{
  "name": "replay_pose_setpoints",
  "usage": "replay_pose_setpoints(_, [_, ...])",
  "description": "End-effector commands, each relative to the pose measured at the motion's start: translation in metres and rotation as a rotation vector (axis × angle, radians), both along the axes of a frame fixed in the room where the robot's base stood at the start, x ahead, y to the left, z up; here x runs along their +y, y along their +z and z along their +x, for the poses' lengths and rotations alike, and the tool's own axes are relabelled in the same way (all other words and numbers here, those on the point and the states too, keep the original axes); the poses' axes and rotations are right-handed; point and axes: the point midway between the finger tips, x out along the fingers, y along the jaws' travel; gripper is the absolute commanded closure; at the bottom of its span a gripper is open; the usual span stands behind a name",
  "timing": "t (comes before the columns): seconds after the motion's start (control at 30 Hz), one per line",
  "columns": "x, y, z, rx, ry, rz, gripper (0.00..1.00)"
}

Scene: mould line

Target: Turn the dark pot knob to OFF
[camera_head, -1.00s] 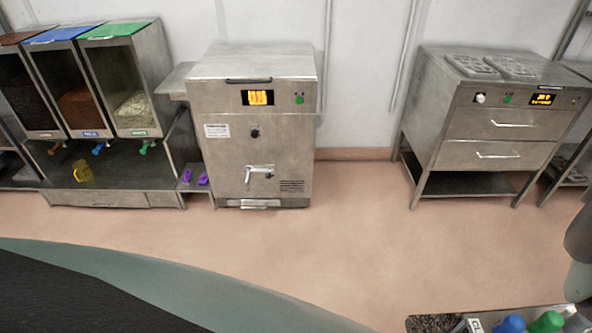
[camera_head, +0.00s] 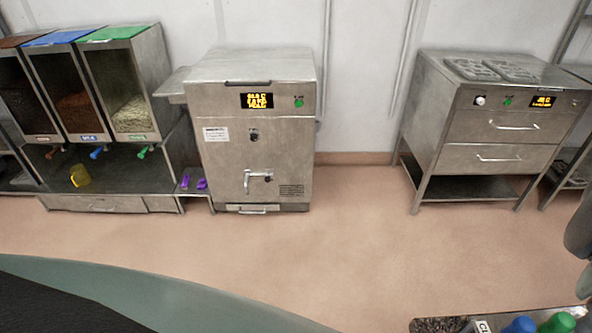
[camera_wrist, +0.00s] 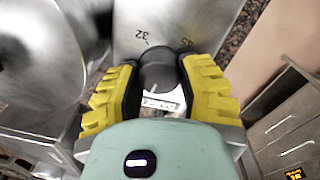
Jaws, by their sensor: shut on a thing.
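In the wrist view my gripper (camera_wrist: 160,60) has its yellow ribbed fingers closed on both sides of a dark round knob (camera_wrist: 158,76). The knob sits on a bright metal panel (camera_wrist: 175,20) with small markings, one reading 32. A white label (camera_wrist: 160,103) with partly hidden dark letters, apparently starting "DARK", lies just below the knob. Where the knob's pointer stands, and any OFF mark, I cannot make out. My gripper and this knob do not show in the head view.
The head view shows a steel cabinet (camera_head: 225,165) with a lit display, a drawer unit (camera_head: 490,130) at the right, and hopper dispensers (camera_head: 125,75) at the left. A yellow jug (camera_head: 80,176) stands beneath them. The floor (camera_head: 350,230) between is clear.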

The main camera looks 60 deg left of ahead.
Motion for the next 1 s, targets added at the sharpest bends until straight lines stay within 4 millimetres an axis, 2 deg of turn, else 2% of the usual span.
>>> replay_pose_setpoints(0.4, [0.0004,-0.0014,0.0009,-0.005,0.185,-0.001,0.97])
replay_pose_setpoints(0.93, [0.0006,-0.0009,0.0000,-0.002,0.209,-0.001,0.97])
replay_pose_setpoints(0.97, [0.0006,-0.0009,0.0000,-0.002,0.209,-0.001,0.58])
replay_pose_setpoints(1.0, [0.0007,-0.0009,-0.0001,-0.001,0.209,0.000,0.54])
